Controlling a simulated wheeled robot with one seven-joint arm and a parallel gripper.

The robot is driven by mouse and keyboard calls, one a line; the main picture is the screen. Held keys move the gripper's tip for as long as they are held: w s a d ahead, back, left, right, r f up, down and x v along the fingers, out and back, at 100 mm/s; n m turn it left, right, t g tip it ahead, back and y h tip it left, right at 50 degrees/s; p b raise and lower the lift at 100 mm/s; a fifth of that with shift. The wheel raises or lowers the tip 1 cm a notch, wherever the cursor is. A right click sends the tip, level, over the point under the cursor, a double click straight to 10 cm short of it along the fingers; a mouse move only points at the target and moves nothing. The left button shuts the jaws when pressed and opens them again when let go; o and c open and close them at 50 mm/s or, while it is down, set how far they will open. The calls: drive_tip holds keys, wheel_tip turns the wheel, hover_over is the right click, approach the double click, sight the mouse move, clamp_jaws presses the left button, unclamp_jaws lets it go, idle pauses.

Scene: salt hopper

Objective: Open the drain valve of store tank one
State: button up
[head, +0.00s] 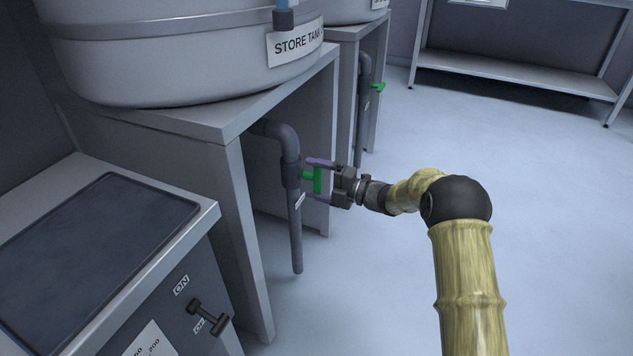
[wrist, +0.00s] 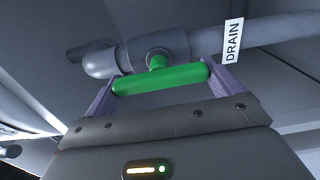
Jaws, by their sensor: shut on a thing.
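The store tank (head: 170,60) stands on a grey stand at the left, its label partly cut off at the number. A grey drain pipe (head: 295,240) comes down from under the stand, and its DRAIN tag (wrist: 233,40) shows in the wrist view. The green valve handle (head: 317,180) sits on the pipe's valve body. In the wrist view the green bar (wrist: 160,79) lies lengthwise between the two purple fingers. My gripper (head: 318,181) is shut on this handle, one finger at each end of the bar.
A second tank stand behind has a similar pipe with a green handle (head: 378,87). A grey cabinet (head: 205,225) with a dark top and a black ON/OFF switch (head: 209,317) stands at the front left. A shelf table (head: 510,75) is at the back right. The floor at right is clear.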

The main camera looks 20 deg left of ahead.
drive_tip(key=shift+f, duration=0.1)
drive_tip(key=o, duration=0.7)
drive_tip(key=shift+d, duration=0.15)
drive_tip(key=s+d+p, duration=0.1)
drive_tip(key=d+p, duration=0.6)
drive_tip(key=d, duration=1)
drive_tip(key=shift+s, duration=0.15)
drive_tip(key=shift+d, duration=0.1)
